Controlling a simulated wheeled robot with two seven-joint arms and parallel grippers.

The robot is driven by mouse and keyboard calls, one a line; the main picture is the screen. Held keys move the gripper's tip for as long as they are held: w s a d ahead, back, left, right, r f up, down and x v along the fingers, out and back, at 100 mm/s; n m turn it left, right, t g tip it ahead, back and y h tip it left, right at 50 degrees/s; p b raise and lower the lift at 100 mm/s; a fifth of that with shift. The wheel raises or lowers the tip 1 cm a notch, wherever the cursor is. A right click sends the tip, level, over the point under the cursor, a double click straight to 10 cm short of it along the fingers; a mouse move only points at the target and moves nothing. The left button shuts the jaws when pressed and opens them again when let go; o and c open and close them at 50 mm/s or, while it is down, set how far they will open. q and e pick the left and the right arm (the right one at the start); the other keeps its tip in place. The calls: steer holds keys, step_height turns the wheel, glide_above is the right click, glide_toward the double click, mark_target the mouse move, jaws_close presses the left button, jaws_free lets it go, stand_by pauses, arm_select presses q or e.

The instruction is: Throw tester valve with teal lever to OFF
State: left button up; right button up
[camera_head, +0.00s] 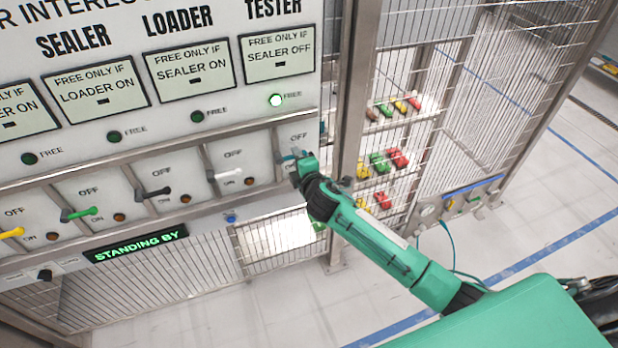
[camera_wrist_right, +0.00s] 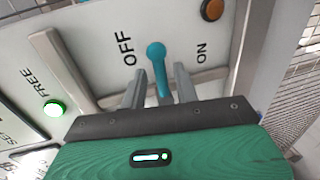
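The teal lever (camera_wrist_right: 157,68) of the tester valve stands between the OFF and ON marks in the right wrist view. In the head view, a bit of the teal lever (camera_head: 288,157) shows on the rightmost valve panel under TESTER, partly hidden by my gripper. My right gripper (camera_wrist_right: 160,82) has its two fingers apart, one on each side of the lever. Narrow gaps seem to show beside the lever, so it does not look clamped. My right gripper (camera_head: 297,164) is at the panel in the head view. My left gripper is not in view.
The tester's FREE lamp (camera_head: 276,100) glows green; the other FREE lamps are dark. White (camera_head: 222,174), black (camera_head: 152,193), green (camera_head: 80,213) and yellow (camera_head: 12,233) levers sit to the left. A display (camera_head: 137,243) reads STANDING BY. A metal post (camera_head: 352,110) stands right of the panel.

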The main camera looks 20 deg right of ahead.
steer(key=s+r+b, duration=0.2)
steer(key=s, duration=0.9)
steer(key=shift+d+r+b, duration=0.15)
steer(key=shift+b, duration=0.25)
